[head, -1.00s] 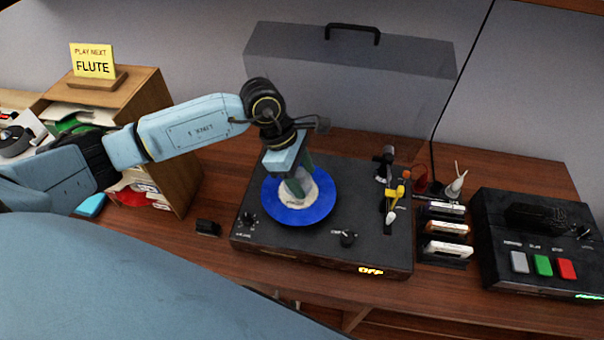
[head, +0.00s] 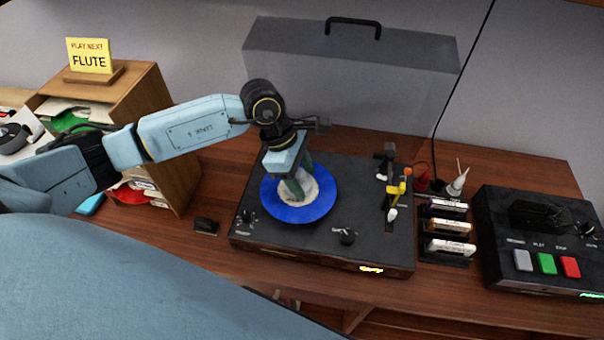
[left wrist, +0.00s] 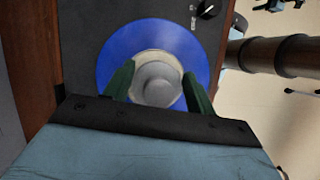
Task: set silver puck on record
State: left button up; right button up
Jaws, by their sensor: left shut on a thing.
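The blue record (head: 283,213) with its pale label lies flat on the black turntable (head: 355,195). It also shows in the left wrist view (left wrist: 112,52). My left gripper (head: 294,186) points down over the record's middle. In the left wrist view its green fingers are on both sides of the round silver puck (left wrist: 158,84), shut on it. The puck appears centred over the label. Whether it touches the record cannot be told. In the head view the fingers mostly hide the puck. My right gripper is not in view.
The tonearm (head: 393,195) stands right of the record. A raised clear lid (head: 350,85) is behind. A cartridge rack (head: 445,235) and a black player with coloured buttons (head: 530,230) are to the right. A wooden shelf (head: 165,120) with a yellow "FLUTE" sign (head: 89,56) is left.

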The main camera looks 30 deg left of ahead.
pick_arm(q)
jog(key=shift+f+b, duration=0.45)
jog(key=shift+f, duration=0.1)
dwell(0.4)
jog(key=o, duration=1.6)
jog(key=shift+r+p, duration=1.55)
jog(key=shift+r, duration=1)
